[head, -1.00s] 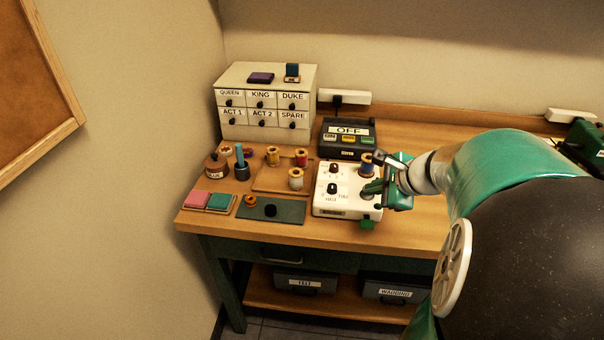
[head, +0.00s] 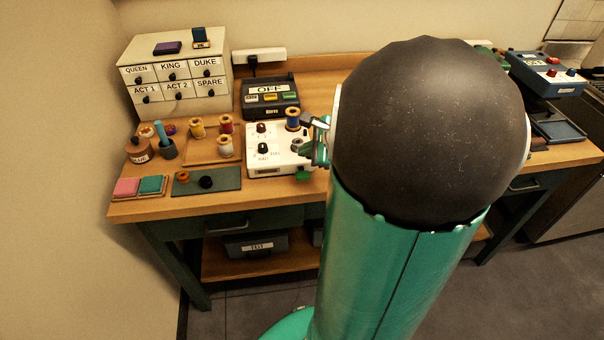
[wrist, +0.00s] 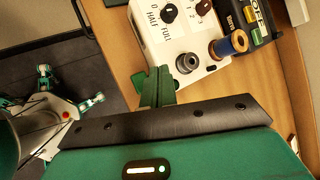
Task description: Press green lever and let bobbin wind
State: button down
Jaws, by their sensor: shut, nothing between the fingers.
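A grey round bobbin post (wrist: 187,63) is on top, beside a spool of blue thread (wrist: 232,43), which also shows in the head view (head: 292,117). My gripper (head: 306,149) is shut and empty at the box's right side; its green fingers (wrist: 154,87) are near the front corner. Whether they touch the lever is hidden.
A black control box (head: 270,98) reading OFF stands behind the winder. A drawer cabinet (head: 176,78), a spool tray (head: 205,150) and a dark green mat (head: 222,182) lie to the left. My arm covers the table to the right.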

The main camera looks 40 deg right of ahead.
aim_at(301, 173)
jog(key=shift+a+f, duration=0.1)
jog(key=shift+f, duration=2.3)
jog(key=shift+f, duration=0.1)
jog(key=shift+f, duration=0.35)
jog(key=shift+s+f, duration=0.1)
jog(key=shift+f, duration=0.85)
dwell(1.0)
jog(key=shift+r, duration=1.4)
jog(key=shift+r, duration=2.5)
